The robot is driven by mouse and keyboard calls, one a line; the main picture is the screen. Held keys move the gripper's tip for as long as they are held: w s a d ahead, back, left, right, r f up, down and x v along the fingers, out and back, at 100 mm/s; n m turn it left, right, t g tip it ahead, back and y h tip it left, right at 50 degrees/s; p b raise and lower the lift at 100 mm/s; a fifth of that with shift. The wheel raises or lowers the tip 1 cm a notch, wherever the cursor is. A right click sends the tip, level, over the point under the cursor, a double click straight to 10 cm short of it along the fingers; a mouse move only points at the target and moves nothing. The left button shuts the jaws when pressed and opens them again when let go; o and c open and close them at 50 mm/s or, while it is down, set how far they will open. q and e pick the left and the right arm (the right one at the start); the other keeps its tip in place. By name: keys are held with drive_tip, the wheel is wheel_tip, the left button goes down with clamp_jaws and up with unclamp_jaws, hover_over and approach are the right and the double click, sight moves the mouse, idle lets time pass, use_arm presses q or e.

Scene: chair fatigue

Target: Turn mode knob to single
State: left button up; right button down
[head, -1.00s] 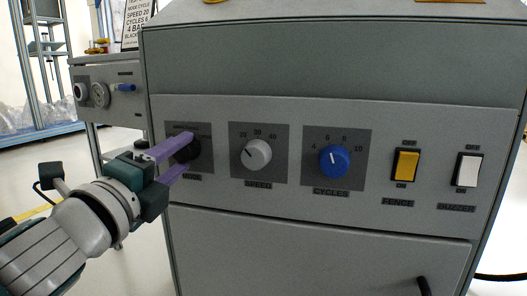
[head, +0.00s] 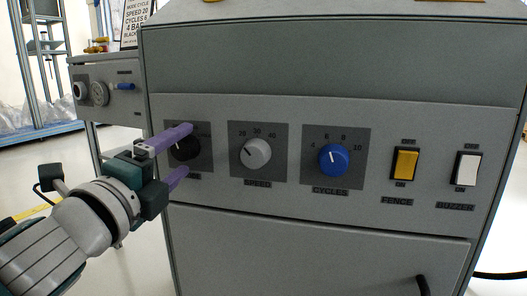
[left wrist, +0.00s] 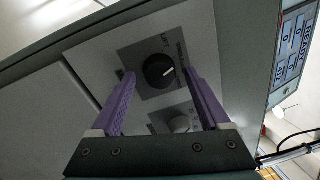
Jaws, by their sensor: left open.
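The black mode knob (head: 186,149) sits on a dark square plate at the left end of the grey control panel. My left gripper (head: 188,150) is open at this knob, with one purple finger above it and one below, both apart from it. In the left wrist view the black knob (left wrist: 159,70) lies between and beyond the two open fingers (left wrist: 163,85). Its white pointer line is turned to the right and slightly up in that view. My right gripper is not in view.
To the right are a grey speed knob (head: 257,154), a blue cycles knob (head: 333,160), a yellow fence switch (head: 405,163) and a white buzzer switch (head: 467,170). A side unit with a gauge (head: 100,93) stands to the left. The space before the panel's right part is clear.

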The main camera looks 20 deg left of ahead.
use_arm(q)
drive_tip(key=shift+s, duration=0.4)
drive_tip(key=s+d+p, duration=0.1)
drive_tip(key=s, duration=0.8)
drive_tip(key=shift+f+p, duration=0.3)
drive_tip(key=shift+f, duration=0.15)
